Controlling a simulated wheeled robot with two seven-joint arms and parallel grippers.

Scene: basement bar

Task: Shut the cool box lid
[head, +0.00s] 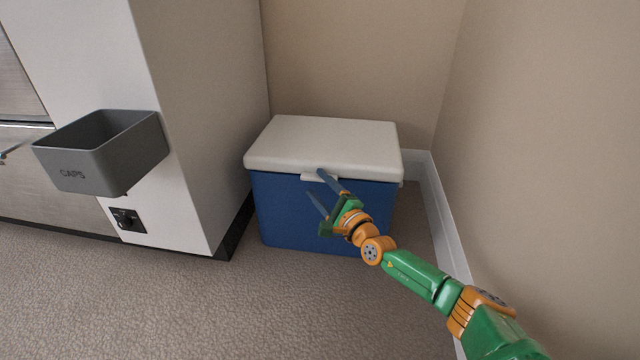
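The cool box (280,215) has a blue body and stands on the floor in the corner. Its white lid (325,140) lies down flat on the body, with no gap that I can see. A small white latch tab (311,178) shows at the lid's front edge. My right gripper (315,183) is in front of the box, its two blue-grey fingers spread apart with nothing between them. The upper fingertip is close to the latch tab; I cannot tell whether it touches. My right arm hides the lower right of the box front. My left gripper is out of view.
A white cabinet (195,120) stands close to the left of the box, with a grey CAPS bin (105,155) sticking out from it. A beige wall (550,140) with white skirting (437,205) is at the right. The carpeted floor (230,310) in front is clear.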

